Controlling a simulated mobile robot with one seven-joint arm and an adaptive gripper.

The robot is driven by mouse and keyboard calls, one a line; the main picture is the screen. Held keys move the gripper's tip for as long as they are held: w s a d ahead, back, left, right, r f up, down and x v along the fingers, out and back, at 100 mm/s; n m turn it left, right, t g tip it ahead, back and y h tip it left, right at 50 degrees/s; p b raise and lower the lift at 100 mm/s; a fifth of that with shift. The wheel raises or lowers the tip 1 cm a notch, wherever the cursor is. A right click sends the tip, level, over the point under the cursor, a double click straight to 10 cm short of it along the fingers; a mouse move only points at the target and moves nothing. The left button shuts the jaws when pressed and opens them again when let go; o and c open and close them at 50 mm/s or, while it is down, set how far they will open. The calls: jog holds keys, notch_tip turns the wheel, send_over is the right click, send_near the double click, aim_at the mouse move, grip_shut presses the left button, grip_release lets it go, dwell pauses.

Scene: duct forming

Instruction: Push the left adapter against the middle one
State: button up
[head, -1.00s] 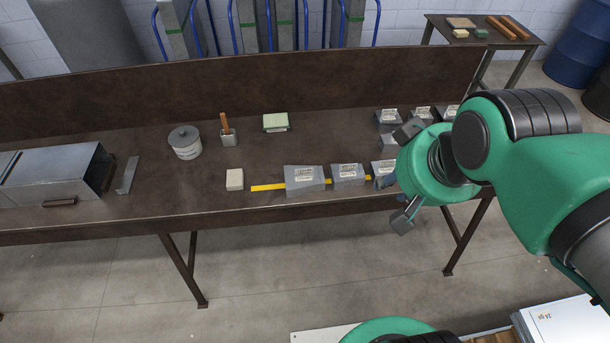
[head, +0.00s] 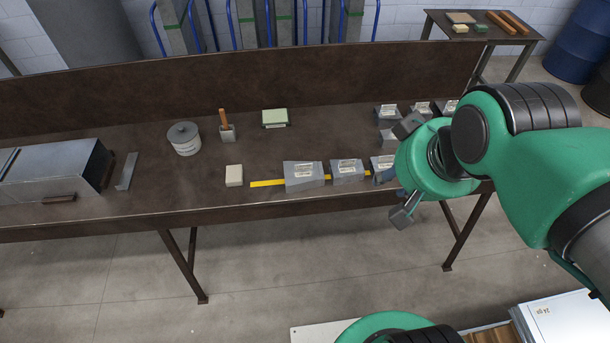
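Three grey sheet-metal adapters with white labels stand in a row along a yellow strip (head: 267,183) near the bench's front edge. The left adapter (head: 303,179) is the largest. A small gap with yellow showing separates it from the middle adapter (head: 347,175). Another gap separates the middle adapter from the right adapter (head: 380,165), which my gripper partly hides. My gripper (head: 405,170) is at the right end of the row, with its two grey fingers spread wide apart. It is open, and I see nothing held. Whether it touches the right adapter cannot be told.
A cream block (head: 234,175) sits left of the strip. More grey adapters (head: 387,112) stand behind the gripper. The bench (head: 215,200) is clear between these.

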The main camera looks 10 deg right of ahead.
jog(key=shift+o, duration=0.6)
jog(key=shift+w, duration=0.1)
jog(key=c, duration=0.8)
jog(key=shift+w+a+r, duration=0.1)
jog(key=shift+w, duration=0.1)
grip_shut()
jog(key=w+a+f+n+g, duration=0.1)
jog(key=w+a+f+n, duration=0.2)
jog(key=w, duration=0.5)
jog(key=w+a+f+n+g+b, duration=0.1)
jog(key=w+a+f+n, duration=0.15)
jog(key=w, duration=0.55)
jog(key=w+a+f+n+g, duration=0.15)
jog(key=w+a+n, duration=0.25)
jog(key=w, duration=0.5)
jog(key=w+a+f+n, duration=0.2)
jog(key=w+a+f, duration=0.2)
jog(key=f, duration=0.4)
jog(key=w+a+f+n+g, duration=0.1)
jog(key=w+a+f+n, duration=0.2)
jog(key=f, duration=0.6)
jog(key=w+a+f+n+g, duration=0.1)
jog(key=w+a+f+n, duration=0.2)
jog(key=w+a+f, duration=0.2)
notch_tip(320, 180, down, 4)
jog(key=shift+w+r+b, duration=0.2)
jog(key=shift+w+b, duration=0.15)
jog(key=shift+w, duration=0.6)
jog(key=shift+a+n, duration=0.1)
jog(key=shift+n, duration=0.15)
